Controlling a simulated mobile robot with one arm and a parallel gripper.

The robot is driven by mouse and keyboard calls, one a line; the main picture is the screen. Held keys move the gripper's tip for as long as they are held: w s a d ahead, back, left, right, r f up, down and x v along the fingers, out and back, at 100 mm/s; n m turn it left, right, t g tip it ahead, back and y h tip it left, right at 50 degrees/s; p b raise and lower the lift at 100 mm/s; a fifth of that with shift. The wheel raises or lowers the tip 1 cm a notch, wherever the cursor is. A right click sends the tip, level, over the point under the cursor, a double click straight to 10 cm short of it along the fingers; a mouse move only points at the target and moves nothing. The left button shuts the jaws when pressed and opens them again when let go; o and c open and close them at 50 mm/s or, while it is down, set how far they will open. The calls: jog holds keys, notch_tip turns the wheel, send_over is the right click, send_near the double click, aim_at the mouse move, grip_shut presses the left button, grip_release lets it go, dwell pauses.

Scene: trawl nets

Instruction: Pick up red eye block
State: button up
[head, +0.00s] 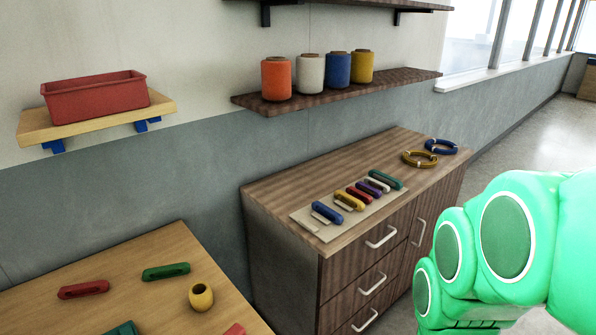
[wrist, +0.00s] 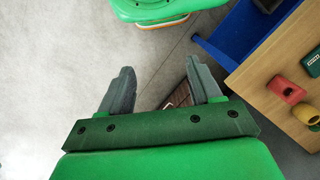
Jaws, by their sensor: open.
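A red block (wrist: 286,90) with a dark hole lies on the wooden table at the right of the wrist view, beside a yellow rounded piece (wrist: 307,113). In the head view, a red piece (head: 235,329) is cut off by the bottom edge; it may be the same block. A long red slotted piece (head: 83,289) lies farther left on that table. My gripper (wrist: 158,78) is open and empty above the floor, to the left of the table in the wrist view. The gripper is out of sight in the head view.
The wooden table (head: 135,262) also holds green pieces (head: 166,272). A cabinet (head: 275,190) carries a row of coloured slotted pieces and two rings. A blue table support (wrist: 232,35) stands near the gripper. A red bin (head: 95,97) and spools sit on wall shelves.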

jog(key=shift+w, duration=0.1)
jog(key=m+y, duration=0.1)
jog(key=m, duration=0.5)
send_near(234, 332)
jog(key=f, duration=0.3)
jog(key=s+f, duration=0.1)
jog(key=f, duration=0.1)
jog(key=shift+a+f+m, duration=0.3)
jog(key=shift+a+f, duration=0.05)
jog(key=shift+s+a+f, duration=0.1)
jog(key=shift+s+f, duration=0.1)
jog(key=shift+f, duration=1)
jog(key=shift+s+a+f, duration=0.1)
jog(key=shift+s+f, duration=0.05)
jog(key=shift+f, duration=1.05)
jog(key=shift+s+a+f, duration=0.1)
jog(key=shift+s+f, duration=0.1)
jog(key=shift+f, duration=0.95)
jog(key=shift+c, duration=0.2)
jog(key=c, duration=1.1)
